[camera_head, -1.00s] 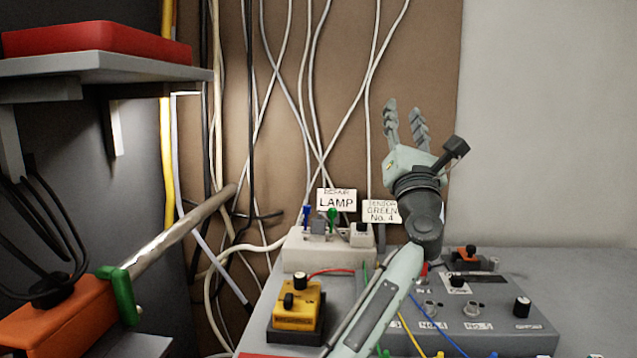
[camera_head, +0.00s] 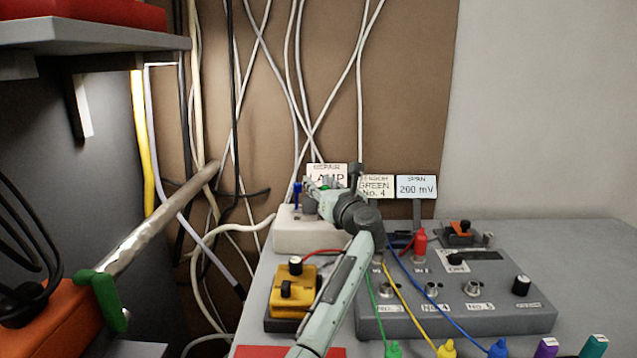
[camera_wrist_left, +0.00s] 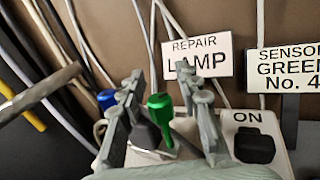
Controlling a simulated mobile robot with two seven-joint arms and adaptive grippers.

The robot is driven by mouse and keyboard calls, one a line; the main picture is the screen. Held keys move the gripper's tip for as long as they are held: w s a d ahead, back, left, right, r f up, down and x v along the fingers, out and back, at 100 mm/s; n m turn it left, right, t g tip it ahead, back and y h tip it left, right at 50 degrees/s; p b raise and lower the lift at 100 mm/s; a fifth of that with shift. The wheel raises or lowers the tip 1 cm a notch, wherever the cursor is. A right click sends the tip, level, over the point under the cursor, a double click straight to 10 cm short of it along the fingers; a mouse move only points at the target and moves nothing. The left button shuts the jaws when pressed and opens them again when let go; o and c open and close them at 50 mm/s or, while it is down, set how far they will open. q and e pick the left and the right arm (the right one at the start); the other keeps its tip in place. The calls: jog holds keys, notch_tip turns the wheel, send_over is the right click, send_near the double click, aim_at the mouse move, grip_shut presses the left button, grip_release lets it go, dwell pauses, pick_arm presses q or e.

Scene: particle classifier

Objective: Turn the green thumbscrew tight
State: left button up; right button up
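A green upright piece with a rounded top, apparently the thumbscrew (camera_wrist_left: 160,107), stands on the white box below the LAMP sign in the left wrist view. In the head view it is mostly hidden behind my left gripper (camera_head: 312,192). In the left wrist view my left gripper (camera_wrist_left: 163,88) is open, with one finger on each side of the green piece. I cannot tell whether either finger touches it. A larger green handle (camera_head: 102,300) sits on an orange body at the left of the head view. My right gripper is not in view.
A blue-topped piece (camera_wrist_left: 107,99) and a black ON switch (camera_wrist_left: 253,148) flank the green piece. A yellow box (camera_head: 293,293) and a grey panel (camera_head: 475,318) with coloured leads lie in front. Cables hang behind; a shelf (camera_head: 95,52) juts in at upper left.

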pick_arm(q)
jog(key=shift+w, duration=0.25)
jog(key=shift+a, duration=0.1)
grip_shut()
jog(key=shift+d+f+m+t+h, duration=0.2)
jog(key=shift+m+t+h, duration=0.1)
jog(key=shift+m+h, duration=0.55)
jog(key=shift+w+d+m+h, duration=0.1)
jog(key=shift+d+m+h, duration=0.2)
jog(key=shift+m+h, duration=0.75)
jog(key=shift+w+d+m+h, duration=0.1)
jog(key=shift+d+m+h, duration=0.25)
jog(key=shift+h, duration=1.25)
grip_release()
jog(key=shift+r, duration=0.1)
